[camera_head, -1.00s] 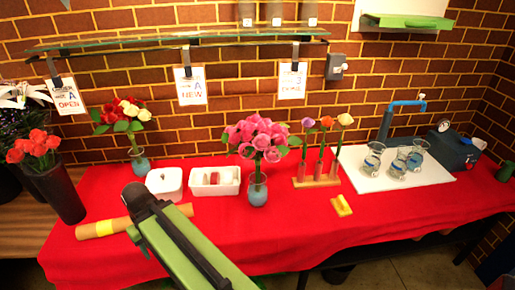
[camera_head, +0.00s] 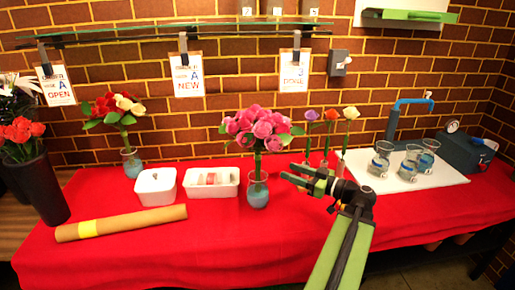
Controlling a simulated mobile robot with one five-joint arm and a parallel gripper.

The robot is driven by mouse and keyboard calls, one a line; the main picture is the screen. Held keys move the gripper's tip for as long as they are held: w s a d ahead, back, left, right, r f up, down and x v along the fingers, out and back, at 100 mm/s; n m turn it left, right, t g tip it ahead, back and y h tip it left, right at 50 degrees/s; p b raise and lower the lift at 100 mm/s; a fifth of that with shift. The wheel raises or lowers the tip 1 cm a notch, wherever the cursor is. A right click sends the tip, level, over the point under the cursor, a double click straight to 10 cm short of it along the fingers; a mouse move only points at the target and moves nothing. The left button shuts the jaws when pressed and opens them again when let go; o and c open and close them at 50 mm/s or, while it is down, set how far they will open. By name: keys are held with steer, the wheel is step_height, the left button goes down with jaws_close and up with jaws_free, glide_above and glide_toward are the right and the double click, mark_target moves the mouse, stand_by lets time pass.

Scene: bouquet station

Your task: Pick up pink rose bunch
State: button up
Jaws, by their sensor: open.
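The pink rose bunch (camera_head: 258,128) stands upright in a small glass vase (camera_head: 257,190) with blue-green filling, near the middle of the red-covered table. Its blooms spread above the vase and green leaves stick out at the sides. My gripper (camera_head: 294,176) is open and empty, just right of the vase and below the level of the blooms. Its fingers point left toward the vase and stems; they appear apart from it. My green arm reaches in from the bottom of the view.
Single flowers in a stand (camera_head: 331,128) are behind my gripper. Two white containers (camera_head: 156,186) (camera_head: 212,183) sit left of the vase. A brown roll (camera_head: 122,223) lies at front left. Glass beakers (camera_head: 409,163) stand on a white board (camera_head: 447,178) at right. The front middle of the red tablecloth (camera_head: 225,245) is clear.

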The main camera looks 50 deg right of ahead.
mark_target(258, 160)
steer(key=w, duration=0.3)
steer(key=w+a, duration=0.1)
steer(key=w, duration=0.7)
steer(key=shift+a+r, duration=0.1)
steer(key=shift+a, duration=0.1)
steer(key=shift+w+a, duration=0.25)
steer(key=shift+w, duration=0.75)
steer(key=shift+w+a, duration=0.2)
steer(key=shift+w, duration=0.85)
steer(key=shift+w+a, duration=0.25)
steer(key=shift+w, duration=0.75)
steer(key=shift+s, duration=0.1)
jaws_close()
steer(key=shift+r, duration=0.1)
